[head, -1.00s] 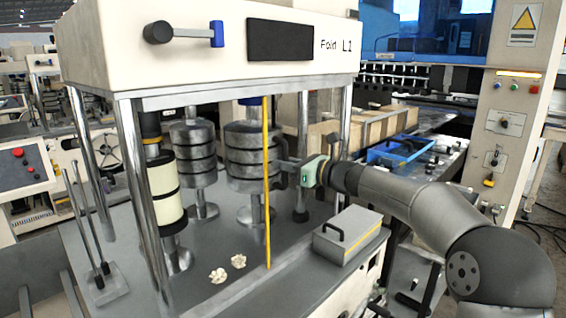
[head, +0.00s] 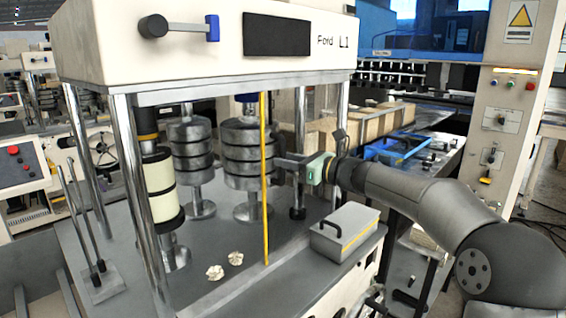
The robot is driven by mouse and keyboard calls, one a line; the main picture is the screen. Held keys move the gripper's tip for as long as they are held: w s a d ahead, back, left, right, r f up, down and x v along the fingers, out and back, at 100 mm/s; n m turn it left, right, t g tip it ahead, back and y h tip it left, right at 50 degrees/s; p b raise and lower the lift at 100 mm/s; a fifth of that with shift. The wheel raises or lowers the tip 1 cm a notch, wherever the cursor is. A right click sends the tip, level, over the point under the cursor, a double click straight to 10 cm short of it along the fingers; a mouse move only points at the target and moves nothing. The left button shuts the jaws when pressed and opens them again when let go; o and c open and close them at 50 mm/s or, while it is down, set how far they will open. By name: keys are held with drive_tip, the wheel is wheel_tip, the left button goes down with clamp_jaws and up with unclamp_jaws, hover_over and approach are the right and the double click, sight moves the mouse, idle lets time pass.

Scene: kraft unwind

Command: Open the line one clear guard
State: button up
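The line one machine, labelled "Fold L1", has a clear guard on its front, hard to see except for an upright yellow edge strip (head: 264,180). The strip runs from under the white top housing (head: 200,50) down to the grey deck. My gripper (head: 280,167) reaches in from the right, with its fingers just right of the yellow strip at mid height. A dark handle-like part shows beside the fingers, but I cannot tell whether they grip it. The finger gap is too small to make out.
Dark stacked rollers (head: 248,155) and a cream roll (head: 161,188) stand behind the guard. Two crumpled paper scraps (head: 215,272) lie on the deck. A grey box with a black handle (head: 345,232) sits below my arm. A blue tray (head: 398,150) stands behind it.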

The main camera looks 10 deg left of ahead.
drive_tip(key=b+v, duration=0.3)
drive_tip(key=v, duration=1.2)
drive_tip(key=shift+d, duration=0.15)
drive_tip(key=shift+s, duration=0.1)
drive_tip(key=s+d+f+n+g+h, duration=0.25)
drive_tip(key=s+f+n+h, duration=0.65)
drive_tip(key=s+f, duration=0.75)
drive_tip(key=s+d+f+n+g+h, duration=0.1)
drive_tip(key=s+d+f+n+h, duration=0.3)
drive_tip(key=s, duration=0.5)
drive_tip(key=s+d+f+n+g+h, duration=0.1)
drive_tip(key=s+d+f+n+h, duration=0.3)
drive_tip(key=s+d+f+n, duration=0.4)
drive_tip(key=s+d+f, duration=0.1)
drive_tip(key=s+d, duration=0.1)
drive_tip(key=shift+s+d+n, duration=0.35)
drive_tip(key=shift+n, duration=0.05)
